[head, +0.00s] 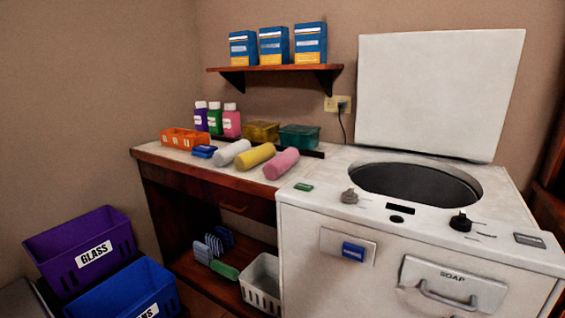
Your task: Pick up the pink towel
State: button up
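The pink towel (281,164) is a rolled cylinder lying on the white countertop (163,150), at the right end of a row of rolled towels. A yellow towel (255,157) lies just left of it, and a white towel (229,152) lies left of the yellow one. The pink towel is near the counter's front edge, close to the washing machine's left side. My gripper does not show in the head view.
A white top-loading washing machine (330,283) with its lid (440,95) raised stands right of the counter. Behind the towels are a yellow box (261,132), a teal box (299,137) and several bottles. A purple bin (80,245) and blue bin (122,292) stand lower left.

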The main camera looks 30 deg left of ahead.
aim_at(278, 166)
jog(key=i+j+u, duration=0.2)
jog(key=i+j, duration=0.2)
jog(key=i+j+u, duration=0.2)
jog(key=i+j, duration=0.15)
jog(key=i, duration=0.2)
jog(key=i+j+u, duration=0.2)
jog(key=i, duration=0.25)
